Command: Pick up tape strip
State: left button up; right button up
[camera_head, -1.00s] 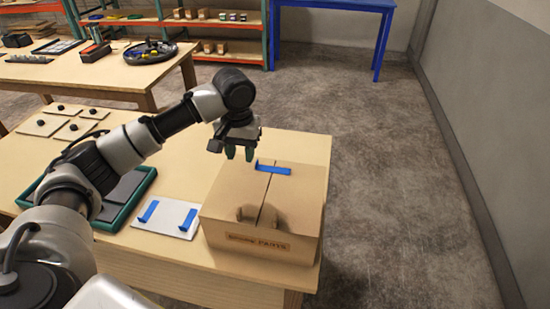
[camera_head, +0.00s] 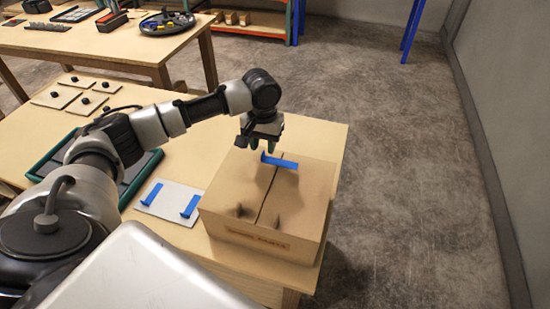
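A blue tape strip (camera_head: 280,161) lies across the seam on top of the cardboard box (camera_head: 235,190), near its far side, with its left end turned up. Two more blue tape strips, a left one (camera_head: 153,193) and a right one (camera_head: 190,206), are on a light grey plate (camera_head: 170,204) left of the box. My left gripper (camera_head: 261,145) points down just behind and above the strip on the box. My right gripper is not in view.
The box stands at the right end of the wooden table (camera_head: 325,134). A green-rimmed tray (camera_head: 140,182) lies behind my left arm. Small boards with black knobs (camera_head: 88,104) lie at the back left. Another table (camera_head: 110,43) stands beyond. Open floor is to the right.

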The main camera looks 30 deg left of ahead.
aim_at(265, 159)
pick_arm(q)
jog(key=shift+a+f+p, duration=0.15)
jog(key=shift+f+p, duration=0.05)
jog(key=shift+f, duration=0.8)
jog(key=shift+a+f+p, duration=0.15)
jog(key=shift+f, duration=0.85)
grip_shut()
